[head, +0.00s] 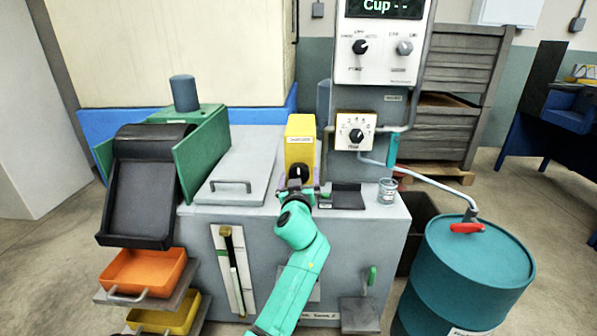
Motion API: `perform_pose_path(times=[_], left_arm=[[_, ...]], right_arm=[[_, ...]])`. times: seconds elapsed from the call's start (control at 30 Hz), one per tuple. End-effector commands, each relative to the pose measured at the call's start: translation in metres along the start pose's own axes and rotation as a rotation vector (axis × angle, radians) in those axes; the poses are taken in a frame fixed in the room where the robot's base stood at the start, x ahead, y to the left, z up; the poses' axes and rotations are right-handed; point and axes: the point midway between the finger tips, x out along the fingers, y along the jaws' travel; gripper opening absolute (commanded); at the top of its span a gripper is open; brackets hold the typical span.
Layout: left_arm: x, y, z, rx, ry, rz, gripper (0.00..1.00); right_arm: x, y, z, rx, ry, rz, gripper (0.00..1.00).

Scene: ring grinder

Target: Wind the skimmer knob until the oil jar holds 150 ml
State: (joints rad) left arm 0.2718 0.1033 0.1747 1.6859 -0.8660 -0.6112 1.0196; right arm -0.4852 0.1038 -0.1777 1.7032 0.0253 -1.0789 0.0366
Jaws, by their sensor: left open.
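A black knob (298,171) sits on the front of a yellow box (300,130) whose small label I cannot read clearly. My left gripper (301,187) is open at this knob, just below and in front of it. Whether the fingers touch the knob cannot be told. A small clear glass jar (388,190) stands on the grey tank top to the right. Its level is too small to read. A white dial panel (355,131) with another black knob is to the right of the yellow box. My right gripper is not in view.
The grey tank (235,215) has a lid with a handle and a sight gauge (231,270). A control panel (383,40) displays "Cup --". A teal drum (470,270) with a red valve stands right. Orange (145,270) and yellow trays are at left.

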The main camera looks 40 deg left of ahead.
Motion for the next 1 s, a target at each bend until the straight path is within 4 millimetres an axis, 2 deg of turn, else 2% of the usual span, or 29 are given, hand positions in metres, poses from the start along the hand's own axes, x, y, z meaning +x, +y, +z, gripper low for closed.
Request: perform_pose_path(times=[0.13, 0.27, 0.3, 0.33, 0.37, 0.67, 1.0], left_arm=[[0.0000, 0.0000, 0.0001, 0.000, 0.000, 0.000, 1.00], [0.0001, -0.0001, 0.0002, 0.000, 0.000, 0.000, 0.50], [0.0001, -0.0001, 0.0002, 0.000, 0.000, 0.000, 0.35], [0.0001, 0.0000, 0.0002, 0.000, 0.000, 0.000, 0.23], [0.0002, -0.0001, 0.0002, 0.000, -0.001, 0.000, 0.18], [0.0003, -0.0002, 0.0002, 0.032, -0.001, 0.000, 0.18], [0.0005, -0.0013, -0.0009, 0.224, -0.001, -0.001, 0.18]], right_arm=[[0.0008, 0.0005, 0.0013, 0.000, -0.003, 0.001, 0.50], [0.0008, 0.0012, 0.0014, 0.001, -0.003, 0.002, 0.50], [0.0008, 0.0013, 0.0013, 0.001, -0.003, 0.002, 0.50], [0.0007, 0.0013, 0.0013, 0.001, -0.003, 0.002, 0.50], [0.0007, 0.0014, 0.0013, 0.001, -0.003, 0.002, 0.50], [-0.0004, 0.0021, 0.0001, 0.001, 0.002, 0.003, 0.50], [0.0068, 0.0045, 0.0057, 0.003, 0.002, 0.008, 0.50]])
